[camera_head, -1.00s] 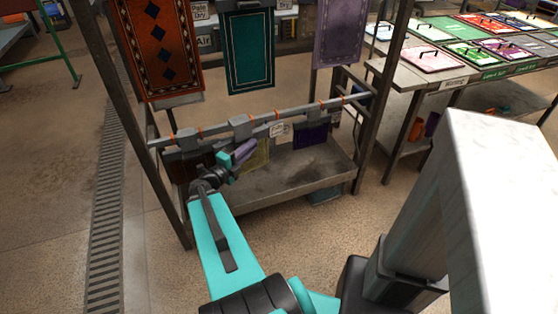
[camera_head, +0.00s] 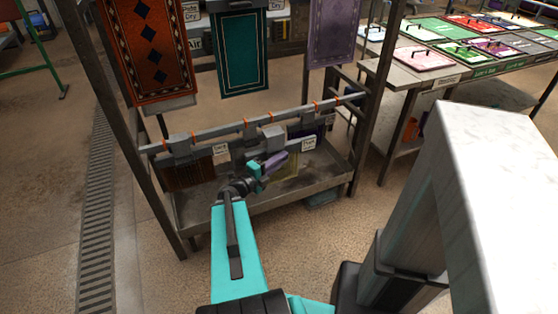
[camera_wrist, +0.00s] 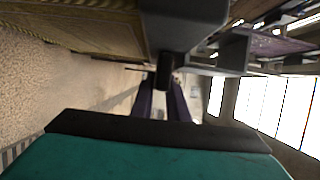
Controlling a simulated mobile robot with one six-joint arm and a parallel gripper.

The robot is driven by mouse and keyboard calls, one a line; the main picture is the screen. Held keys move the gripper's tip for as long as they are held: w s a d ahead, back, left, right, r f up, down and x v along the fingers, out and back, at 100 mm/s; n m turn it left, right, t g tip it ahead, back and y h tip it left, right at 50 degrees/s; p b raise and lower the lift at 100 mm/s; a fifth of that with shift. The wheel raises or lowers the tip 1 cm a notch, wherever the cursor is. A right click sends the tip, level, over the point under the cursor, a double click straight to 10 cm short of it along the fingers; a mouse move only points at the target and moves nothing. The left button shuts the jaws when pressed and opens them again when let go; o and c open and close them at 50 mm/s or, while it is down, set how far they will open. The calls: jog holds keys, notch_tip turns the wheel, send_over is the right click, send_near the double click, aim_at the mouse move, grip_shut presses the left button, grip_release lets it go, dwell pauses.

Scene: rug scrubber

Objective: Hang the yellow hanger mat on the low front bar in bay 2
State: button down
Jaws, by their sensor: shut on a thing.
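The yellow hanger mat (camera_head: 288,169) hangs from a grey hanger (camera_head: 272,138) in front of the rack, below the low front bar (camera_head: 222,127). My gripper (camera_head: 272,163) is shut on the hanger and partly hides the mat. In the wrist view the purple fingers (camera_wrist: 163,103) close on a dark post under the hanger's grey block (camera_wrist: 185,22). The mat's yellowish face (camera_wrist: 70,25) fills the upper left there. The hanger overlaps the bar in the head view; I cannot tell whether it touches it.
A brown mat (camera_head: 188,175) hangs at the left of the low bar, and a dark purple mat (camera_head: 307,131) at the right. Orange bands mark the bar. Large red, teal and lilac rugs hang above. A metal tray (camera_head: 330,170) lies below.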

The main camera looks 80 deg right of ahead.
aim_at(277, 152)
jog(key=shift+w+d+f+b, duration=0.1)
jog(key=shift+w+d+b, duration=0.45)
jog(key=shift+b, duration=2.5)
jog(key=shift+w+d+b, duration=0.4)
jog(key=shift+d+b, duration=0.2)
jog(key=shift+b, duration=3)
jog(key=shift+w+d, duration=0.25)
jog(key=shift+d, duration=0.1)
jog(key=w+d+f+b, duration=0.1)
jog(key=w+d+f, duration=0.1)
jog(key=w+d, duration=0.5)
jog(key=shift+w+d+f+b, duration=0.3)
jog(key=shift+w+d+f, duration=0.05)
jog(key=shift+d, duration=0.85)
